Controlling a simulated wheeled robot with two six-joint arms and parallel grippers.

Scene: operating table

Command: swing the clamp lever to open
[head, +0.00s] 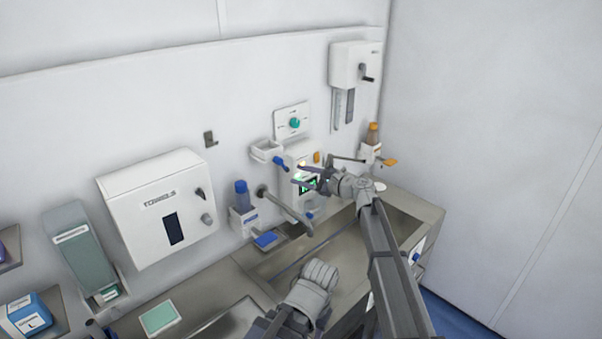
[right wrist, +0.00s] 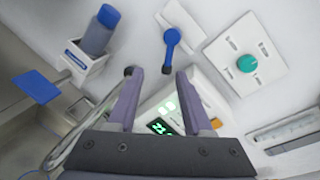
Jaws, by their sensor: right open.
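A blue lever (head: 280,163), which looks like the clamp lever, sticks out from a white wall bracket (head: 265,150). In the right wrist view the lever (right wrist: 170,48) has a round blue end at the top and hangs downward. My right gripper (head: 300,176) is in front of the wall, to the right of and below the lever. In the right wrist view its two fingers (right wrist: 158,80) are apart with nothing held between them. The lever's lower end shows just beyond the gap between the fingertips, apart from them. My left gripper does not show.
A teal-knob panel (head: 292,121) is above the lever. A white device with a green display (right wrist: 160,125) is behind my right fingers. A blue-capped bottle (head: 241,194) and a faucet (head: 286,210) are left. A towel dispenser (head: 160,208) hangs further left.

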